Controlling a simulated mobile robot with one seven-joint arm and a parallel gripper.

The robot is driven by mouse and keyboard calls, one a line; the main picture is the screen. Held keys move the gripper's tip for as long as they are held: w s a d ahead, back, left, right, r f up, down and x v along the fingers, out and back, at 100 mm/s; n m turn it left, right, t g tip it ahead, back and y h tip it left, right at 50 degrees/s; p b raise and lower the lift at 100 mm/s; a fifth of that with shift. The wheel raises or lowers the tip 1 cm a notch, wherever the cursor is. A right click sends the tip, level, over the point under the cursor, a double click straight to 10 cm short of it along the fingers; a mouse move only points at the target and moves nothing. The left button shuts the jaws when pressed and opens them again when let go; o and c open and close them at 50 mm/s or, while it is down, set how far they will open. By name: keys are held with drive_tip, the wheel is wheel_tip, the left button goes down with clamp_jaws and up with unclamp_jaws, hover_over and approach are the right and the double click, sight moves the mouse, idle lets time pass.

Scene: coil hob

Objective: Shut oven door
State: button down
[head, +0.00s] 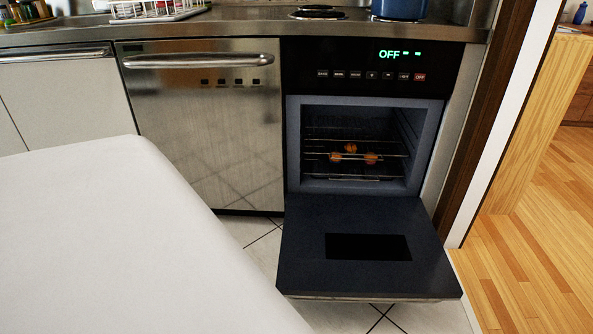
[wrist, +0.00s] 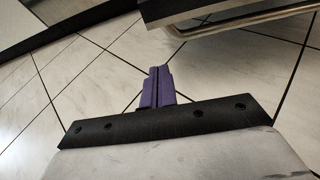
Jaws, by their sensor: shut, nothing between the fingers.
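The oven (head: 440,150) stands in the counter run in the head view, with its panel reading OFF. Its door (head: 300,245) is hinged down and lies open, roughly level, over the tiled floor. The cavity is exposed, and several small orange-brown items (head: 350,150) sit on the rack inside. In the wrist view, my gripper (wrist: 158,70) has its purple fingers together with nothing between them, over floor tiles. A dark edge with a metal bar (wrist: 235,28), which looks like the door and its handle, lies beyond the fingertips, apart from them. My gripper is not in the head view.
A white surface (head: 110,240) fills the lower left of the head view. A steel dishwasher (head: 200,140) stands left of the oven. A blue pot (head: 400,9) sits on the hob above. Tiled floor shows around the door, and a wall edge (head: 495,130) stands to the right.

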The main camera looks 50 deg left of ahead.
drive_tip(key=w+a+f+b, duration=0.5)
drive_tip(key=w, duration=0.1)
drive_tip(key=r, duration=0.4)
drive_tip(key=shift+w+a+r, duration=0.15)
drive_tip(key=shift+w+a, duration=0.05)
drive_tip(key=shift+w, duration=0.15)
drive_tip(key=shift+r, duration=0.1)
